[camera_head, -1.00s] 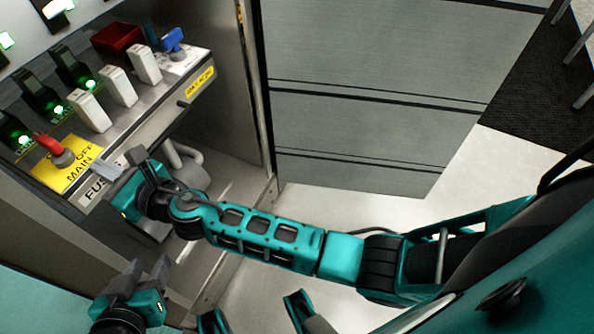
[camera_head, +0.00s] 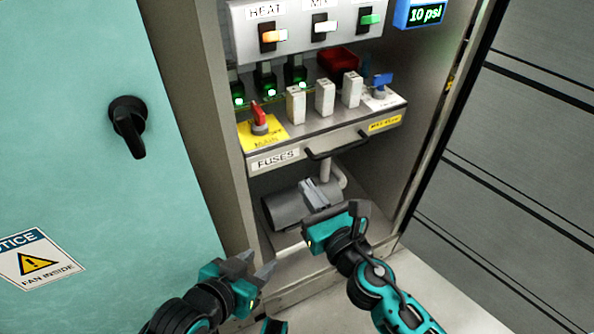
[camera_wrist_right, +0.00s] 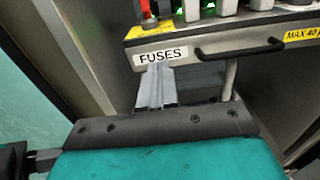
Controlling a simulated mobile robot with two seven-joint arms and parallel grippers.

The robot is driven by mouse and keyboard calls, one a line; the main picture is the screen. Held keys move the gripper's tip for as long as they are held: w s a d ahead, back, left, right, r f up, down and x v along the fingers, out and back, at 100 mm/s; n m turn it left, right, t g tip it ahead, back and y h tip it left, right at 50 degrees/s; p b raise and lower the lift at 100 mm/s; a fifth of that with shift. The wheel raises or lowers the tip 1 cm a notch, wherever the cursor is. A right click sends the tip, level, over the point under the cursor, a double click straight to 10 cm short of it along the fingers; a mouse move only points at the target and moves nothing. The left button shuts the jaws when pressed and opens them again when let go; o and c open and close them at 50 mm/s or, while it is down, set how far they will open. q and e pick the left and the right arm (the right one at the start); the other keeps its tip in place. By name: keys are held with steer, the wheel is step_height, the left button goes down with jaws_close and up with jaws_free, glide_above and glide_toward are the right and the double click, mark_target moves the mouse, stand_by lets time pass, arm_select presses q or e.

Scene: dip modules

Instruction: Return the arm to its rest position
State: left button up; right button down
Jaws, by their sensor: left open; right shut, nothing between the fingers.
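My right gripper (camera_head: 318,194) is in front of the cabinet's lower opening, below the drawer labelled FUSES (camera_head: 330,140). Its fingers are together and hold nothing. In the right wrist view the closed fingers (camera_wrist_right: 156,88) point up toward the FUSES label, below the drawer front. My left gripper (camera_head: 255,270) is lower left, near the cabinet's bottom edge. It is open and empty, with its two fingers apart.
The drawer has a black handle (camera_head: 336,146) sticking out. White fuse modules (camera_head: 325,97) and a red switch (camera_head: 259,117) stand on it. A grey cylinder (camera_head: 287,207) lies behind my right gripper. A teal door (camera_head: 80,200) stands left; the floor (camera_head: 460,275) is clear right.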

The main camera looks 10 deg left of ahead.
steer(key=s+d+f+n+g+h, duration=0.1)
steer(key=s+d+f+n+h, duration=0.25)
steer(key=d+n, duration=0.55)
steer(key=s+d+f+n+g+h, duration=0.15)
steer(key=s+d+n, duration=0.25)
steer(key=n, duration=0.9)
steer(key=s+d+f+n+g+h, duration=0.1)
steer(key=s+d+f+n+h, duration=0.25)
steer(key=d+n, duration=0.55)
arm_select(q)
steer(key=s+a+r+y+p, duration=0.1)
steer(key=s+a+r+p, duration=0.1)
steer(key=r+p, duration=1)
steer(key=a+p, duration=0.1)
steer(key=p, duration=0.5)
steer(key=shift+a+r+p, duration=0.3)
steer(key=shift+a+r, duration=0.1)
arm_select(e)
step_height(320, 180, up, 12)
steer(key=s+d, duration=0.2)
steer(key=shift+s+r, duration=0.15)
steer(key=shift+s, duration=0.25)
steer(key=shift+h, duration=0.25)
